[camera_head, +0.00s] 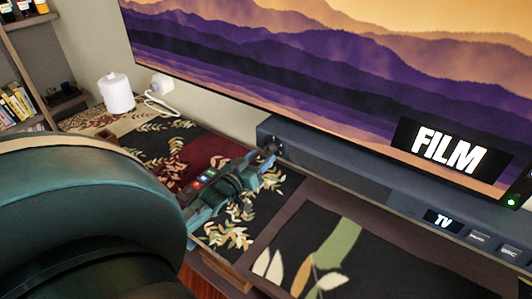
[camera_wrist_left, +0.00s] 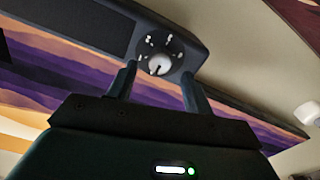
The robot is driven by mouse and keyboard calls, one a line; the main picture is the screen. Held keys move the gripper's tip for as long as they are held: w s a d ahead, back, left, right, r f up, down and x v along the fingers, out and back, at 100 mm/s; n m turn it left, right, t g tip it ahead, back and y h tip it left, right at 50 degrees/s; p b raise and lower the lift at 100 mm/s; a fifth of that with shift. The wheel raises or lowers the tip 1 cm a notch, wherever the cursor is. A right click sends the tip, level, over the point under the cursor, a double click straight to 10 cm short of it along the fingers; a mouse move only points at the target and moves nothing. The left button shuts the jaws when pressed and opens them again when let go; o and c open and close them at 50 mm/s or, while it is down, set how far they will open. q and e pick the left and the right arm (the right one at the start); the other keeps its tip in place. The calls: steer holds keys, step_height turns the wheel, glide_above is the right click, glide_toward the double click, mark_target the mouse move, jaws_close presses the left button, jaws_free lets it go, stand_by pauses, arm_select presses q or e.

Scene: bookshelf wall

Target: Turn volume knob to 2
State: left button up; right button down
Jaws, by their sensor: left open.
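The volume knob (camera_wrist_left: 160,64) is a small pale round knob on a dark dial at one end of the soundbar (camera_wrist_left: 90,28). White marks surround it, too small to read. A dark pointer line on it points down in the wrist view. In the head view the knob (camera_head: 270,147) is at the soundbar's left end, small and partly hidden. My left gripper (camera_head: 264,165) is open just in front of it. In the left wrist view the fingers of my left gripper (camera_wrist_left: 158,72) stand on either side of the knob, apparently without gripping it. My right gripper is not in view.
The soundbar (camera_head: 345,172) stands on the patterned cabinet (camera_head: 215,150) below a large screen (camera_head: 330,70). A display reads TV (camera_head: 442,220), with buttons (camera_head: 480,239) beside it. A white cylindrical device (camera_head: 116,94) stands at the back left. Shelves (camera_head: 25,60) are at far left.

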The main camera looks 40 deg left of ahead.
mark_target(268, 151)
arm_select(q)
steer(key=shift+w+a, duration=0.2)
steer(key=shift+w, duration=1.5)
steer(key=shift+c, duration=0.4)
steer(key=c, duration=0.9)
